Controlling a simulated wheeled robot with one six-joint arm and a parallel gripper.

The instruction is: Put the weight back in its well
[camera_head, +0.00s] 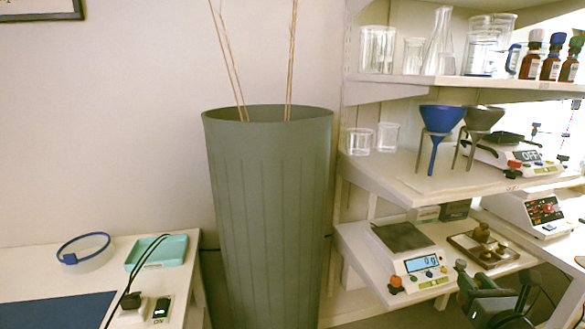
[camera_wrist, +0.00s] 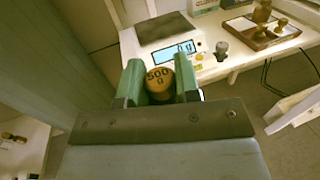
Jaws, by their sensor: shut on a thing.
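A round brass-coloured weight marked 500 g (camera_wrist: 160,80) sits between the two green fingers of my gripper (camera_wrist: 160,88) in the wrist view. The fingers are shut on its sides, and its marked top faces the camera. In the head view my gripper (camera_head: 486,292) is at the lower right, in front of the low shelf; I cannot make out the held weight there. A brown weight tray (camera_head: 461,241) lies on that shelf with several brass weights (camera_head: 488,246). The tray (camera_wrist: 243,31) is at the upper right in the wrist view. Its empty well is not clear.
A scale (camera_head: 424,264) reading 0 g stands left of the tray, with a small knobbed object (camera_head: 397,285) at its front. Above is a shelf (camera_head: 400,172) with funnels (camera_head: 440,120) and beakers. A tall green bin (camera_head: 268,210) stands to the left.

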